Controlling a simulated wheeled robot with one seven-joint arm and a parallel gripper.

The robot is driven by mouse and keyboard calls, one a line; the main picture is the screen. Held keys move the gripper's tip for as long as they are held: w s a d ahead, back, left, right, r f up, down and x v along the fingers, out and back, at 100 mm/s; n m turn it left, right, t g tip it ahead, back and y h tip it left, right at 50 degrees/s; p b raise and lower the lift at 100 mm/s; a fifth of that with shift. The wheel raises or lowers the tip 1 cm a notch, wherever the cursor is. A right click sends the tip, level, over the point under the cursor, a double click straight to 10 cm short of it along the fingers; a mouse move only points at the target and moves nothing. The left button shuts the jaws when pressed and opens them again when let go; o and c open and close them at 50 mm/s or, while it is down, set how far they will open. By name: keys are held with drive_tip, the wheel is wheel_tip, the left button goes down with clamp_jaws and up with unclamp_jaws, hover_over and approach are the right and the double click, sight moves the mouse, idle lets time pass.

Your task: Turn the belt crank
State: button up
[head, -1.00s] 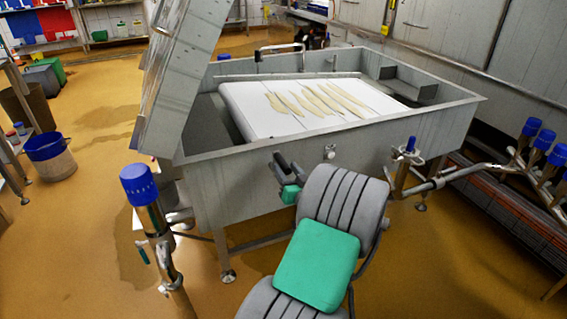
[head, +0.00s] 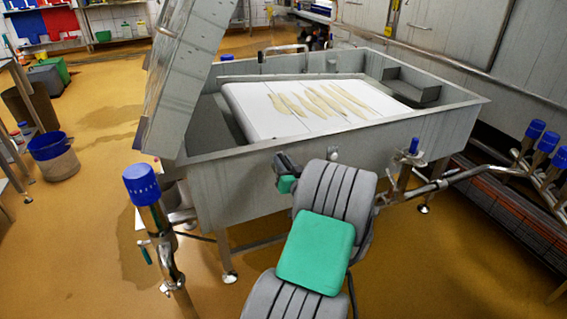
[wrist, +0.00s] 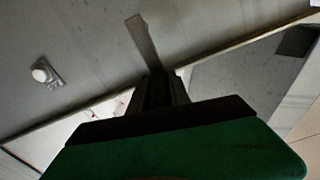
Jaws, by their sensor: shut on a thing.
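The belt crank shows in the wrist view as a flat grey bar (wrist: 143,42) running up from between my gripper's dark fingers against the steel vat wall. My gripper (wrist: 158,88) is shut on the crank's handle end, which the fingers mostly hide. In the head view my gripper (head: 279,163) is at the front wall of the vat (head: 255,180), below its rim; the crank cannot be made out there. The white belt (head: 260,115) lies inside the vat with several pale yellow strips (head: 325,102) on it.
A round white button (head: 333,154) is on the vat's front wall, right of my gripper; it also shows in the wrist view (wrist: 42,72). A blue-capped post (head: 141,184) stands at left, and blue-handled valves (head: 535,130) line pipes at right. A raised steel lid (head: 185,75) towers at the vat's left.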

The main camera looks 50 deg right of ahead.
clamp_jaws()
idle(0.8)
drive_tip(key=shift+s+d, duration=0.1)
